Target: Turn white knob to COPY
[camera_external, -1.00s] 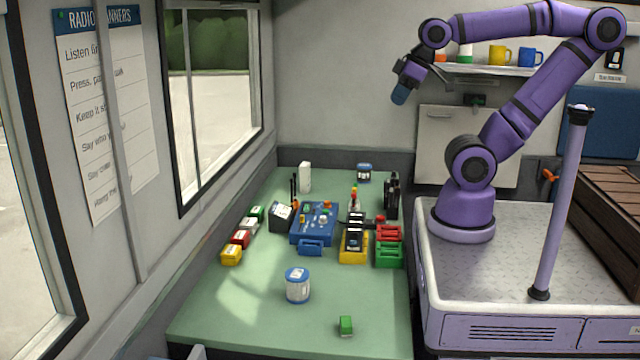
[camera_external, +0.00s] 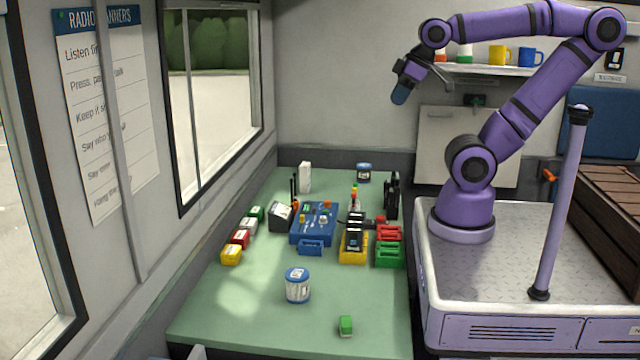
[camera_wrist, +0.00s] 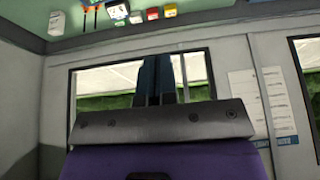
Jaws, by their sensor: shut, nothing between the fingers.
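A blue panel box (camera_external: 314,224) with small coloured controls on top stands on the green table. A small white knob (camera_external: 323,219) appears on its top right part; its setting and any COPY label are too small to read. My gripper (camera_external: 399,96) is raised high above the table's back right side, well apart from the box. In the wrist view, my gripper's dark fingers (camera_wrist: 161,78) are together with nothing between them, in front of the window. The knob cannot be made out in the wrist view.
On the green table (camera_external: 250,325) stand a yellow charger (camera_external: 353,253) with dark radios, red and green trays (camera_external: 389,256), a blue-lidded jar (camera_external: 297,286) and a green block (camera_external: 345,326). Several coloured blocks line the left edge. The front left is clear.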

